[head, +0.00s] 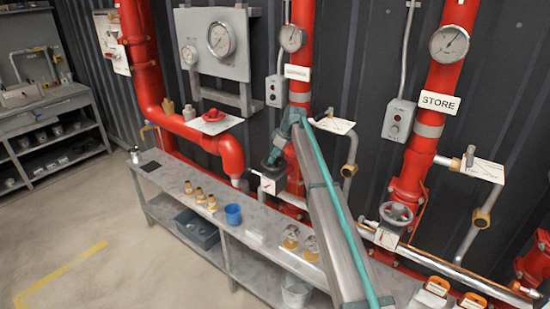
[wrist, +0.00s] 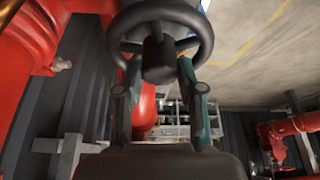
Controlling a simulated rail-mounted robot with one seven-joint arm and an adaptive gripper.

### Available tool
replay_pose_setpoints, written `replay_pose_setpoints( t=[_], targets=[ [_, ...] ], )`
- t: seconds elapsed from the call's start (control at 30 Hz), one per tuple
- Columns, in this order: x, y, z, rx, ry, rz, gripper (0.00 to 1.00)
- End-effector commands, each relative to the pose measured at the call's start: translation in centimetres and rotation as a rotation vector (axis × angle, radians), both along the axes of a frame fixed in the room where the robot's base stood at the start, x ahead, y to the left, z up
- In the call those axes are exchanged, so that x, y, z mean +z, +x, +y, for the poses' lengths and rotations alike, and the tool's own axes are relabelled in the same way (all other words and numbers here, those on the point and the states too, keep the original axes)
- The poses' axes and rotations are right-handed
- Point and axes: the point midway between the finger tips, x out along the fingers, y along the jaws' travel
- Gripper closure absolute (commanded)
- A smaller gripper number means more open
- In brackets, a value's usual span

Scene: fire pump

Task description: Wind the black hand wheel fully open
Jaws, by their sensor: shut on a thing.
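The black hand wheel (wrist: 158,58) fills the top middle of the wrist view, with its round rim, spokes and thick central hub. My gripper (wrist: 159,78) reaches up to it from below, with one finger on each side of the hub, and is shut on the wheel. The fingertips are partly hidden behind the rim and spokes, so the exact contact is hard to see. In the head view my arm's end is at the middle red pipe (head: 302,65), above the bench. The wheel cannot be clearly told apart from my gripper there.
A long grey bench (head: 160,180) runs below the pipes, holding brass fittings (head: 200,195) and a blue cup (head: 233,214). A grey hand wheel (head: 396,213) sits on the STORE pipe (head: 432,120) at the right. A red hand wheel (head: 213,115) is at the left. The floor in front is clear.

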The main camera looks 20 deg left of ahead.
Motion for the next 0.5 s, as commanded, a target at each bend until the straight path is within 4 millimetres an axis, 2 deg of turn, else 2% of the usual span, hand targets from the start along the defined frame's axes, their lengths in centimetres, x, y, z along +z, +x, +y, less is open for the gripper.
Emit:
replay_pose_setpoints(
  t=[0.3, 0.5],
  targets=[
    [-0.02, 0.41, 0.17, 0.39, 0.0, 0.001, 1.0],
    [0.04, 0.21, 0.07, 0.457, 0.001, 0.0, 1.0]
  ],
)
